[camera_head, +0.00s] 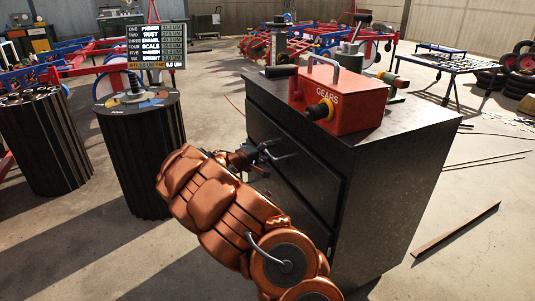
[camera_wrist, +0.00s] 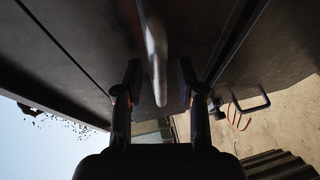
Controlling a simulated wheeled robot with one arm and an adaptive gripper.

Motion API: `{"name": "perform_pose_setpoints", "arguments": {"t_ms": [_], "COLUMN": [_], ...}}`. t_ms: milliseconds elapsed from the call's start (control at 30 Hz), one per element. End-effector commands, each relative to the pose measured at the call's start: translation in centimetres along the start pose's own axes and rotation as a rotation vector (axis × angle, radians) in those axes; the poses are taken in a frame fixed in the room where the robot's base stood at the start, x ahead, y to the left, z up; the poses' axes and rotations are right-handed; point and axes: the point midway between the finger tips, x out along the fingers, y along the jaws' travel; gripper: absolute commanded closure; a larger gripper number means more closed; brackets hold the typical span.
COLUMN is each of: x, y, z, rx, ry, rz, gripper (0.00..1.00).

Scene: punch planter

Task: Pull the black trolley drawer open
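The black trolley (camera_head: 395,190) stands in the middle of the head view, its drawer front (camera_head: 300,185) facing left toward my arm. The drawer looks shut. My gripper (camera_head: 277,147) is close in front of the upper part of that face. In the wrist view my gripper (camera_wrist: 160,85) is open, with its two fingers apart. A pale, blurred bar (camera_wrist: 155,55), which looks like the drawer handle, shows between the fingers, nearer the left one. I cannot tell whether either finger touches it. My arm hides part of the trolley's lower front.
A red box marked GEARS (camera_head: 340,100) sits on the trolley top. A dark ribbed drum (camera_head: 140,150) with a sign stands left of my arm, with another drum (camera_head: 45,140) beyond. A metal bar (camera_head: 457,228) lies on the floor at right. A dark bracket-shaped handle (camera_wrist: 250,103) shows at right in the wrist view.

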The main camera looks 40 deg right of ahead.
Motion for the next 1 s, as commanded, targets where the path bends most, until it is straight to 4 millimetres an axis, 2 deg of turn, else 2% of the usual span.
{"name": "perform_pose_setpoints", "arguments": {"t_ms": [100,467,1000], "x": [-0.02,-0.05,-0.07], "y": [0.01,-0.01,-0.02], "z": [0.0,-0.02,-0.03], "rx": [0.0,0.0,0.0], "ry": [0.0,0.0,0.0], "rz": [0.0,0.0,0.0], "gripper": [0.62,1.0,1.0]}}
